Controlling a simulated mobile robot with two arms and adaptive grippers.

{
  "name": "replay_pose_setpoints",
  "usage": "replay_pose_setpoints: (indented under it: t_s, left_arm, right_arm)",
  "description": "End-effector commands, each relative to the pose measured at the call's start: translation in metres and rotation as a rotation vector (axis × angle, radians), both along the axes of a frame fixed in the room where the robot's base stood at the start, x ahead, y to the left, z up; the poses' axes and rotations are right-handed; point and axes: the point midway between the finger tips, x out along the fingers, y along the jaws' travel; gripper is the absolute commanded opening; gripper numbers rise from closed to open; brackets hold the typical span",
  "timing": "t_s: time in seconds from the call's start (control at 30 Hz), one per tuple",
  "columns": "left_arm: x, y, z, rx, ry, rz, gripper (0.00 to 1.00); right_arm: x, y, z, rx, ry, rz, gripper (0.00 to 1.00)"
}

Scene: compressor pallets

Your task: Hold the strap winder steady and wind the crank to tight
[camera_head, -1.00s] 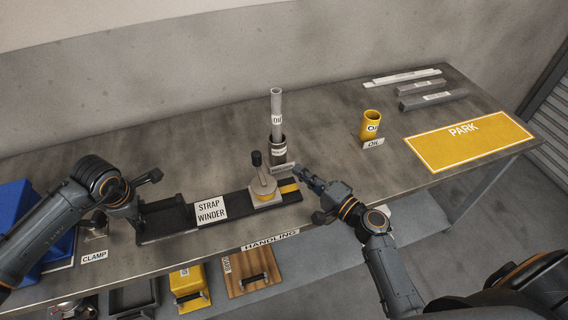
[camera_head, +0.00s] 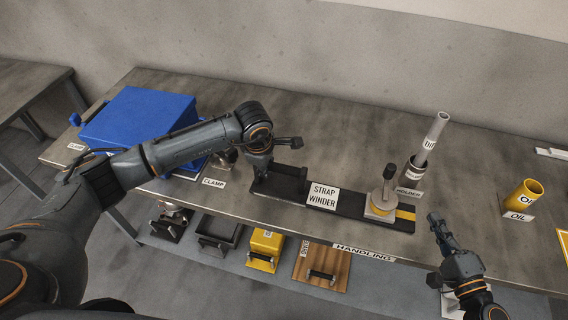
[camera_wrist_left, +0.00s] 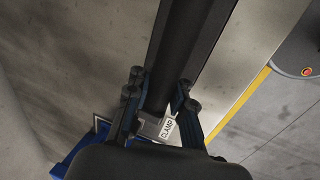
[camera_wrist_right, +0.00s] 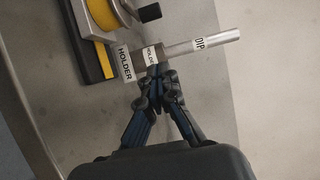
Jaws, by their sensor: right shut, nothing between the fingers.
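The strap winder is a long dark base (camera_head: 352,206) with a white label, lying along the table's front. On its right end is a grey plate with a yellow ring (camera_head: 379,209) and an upright black crank knob (camera_head: 390,172). My left gripper (camera_head: 262,165) is at the winder's left end. In the left wrist view its fingers (camera_wrist_left: 163,95) lie along both sides of a dark bar and look closed on it. My right gripper (camera_head: 434,217) is shut and empty, just right of the winder's end, apart from the crank. It also shows in the right wrist view (camera_wrist_right: 166,82).
A holder (camera_head: 411,178) with a grey DIP tube (camera_head: 434,138) stands close behind the crank. A yellow oil cup (camera_head: 525,195) is to the right. A blue box (camera_head: 140,118) stands at left. Bare table lies behind the winder.

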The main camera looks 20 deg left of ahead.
Motion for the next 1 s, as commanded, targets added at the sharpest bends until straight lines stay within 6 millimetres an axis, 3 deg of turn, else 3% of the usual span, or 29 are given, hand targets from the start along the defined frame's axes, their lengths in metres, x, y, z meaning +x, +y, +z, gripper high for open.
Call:
replay_pose_setpoints:
  t_s: [0.03,0.13,0.17,0.53,1.0]
  left_arm:
    - [-0.002,-0.001,-0.003,0.0,0.007,-0.003,0.26]
    - [-0.002,-0.001,-0.002,0.0,0.005,-0.002,0.46]
    - [-0.002,-0.001,-0.002,0.0,0.005,-0.002,0.48]
    - [-0.001,0.0,0.005,0.0,0.0,-0.001,0.48]
    - [-0.024,0.0,0.091,0.0,-0.002,-0.002,0.48]
  right_arm:
    - [0.0,0.0,0.0,0.0,0.0,0.0,0.0]
    - [0.0,0.0,0.0,0.0,0.0,0.0,0.0]
    - [0.0,0.0,0.0,0.0,0.0,0.0,0.0]
    - [0.0,0.0,0.0,0.0,0.0,0.0,0.0]
    - [0.0,0.0,0.0,0.0,0.0,0.0,0.0]
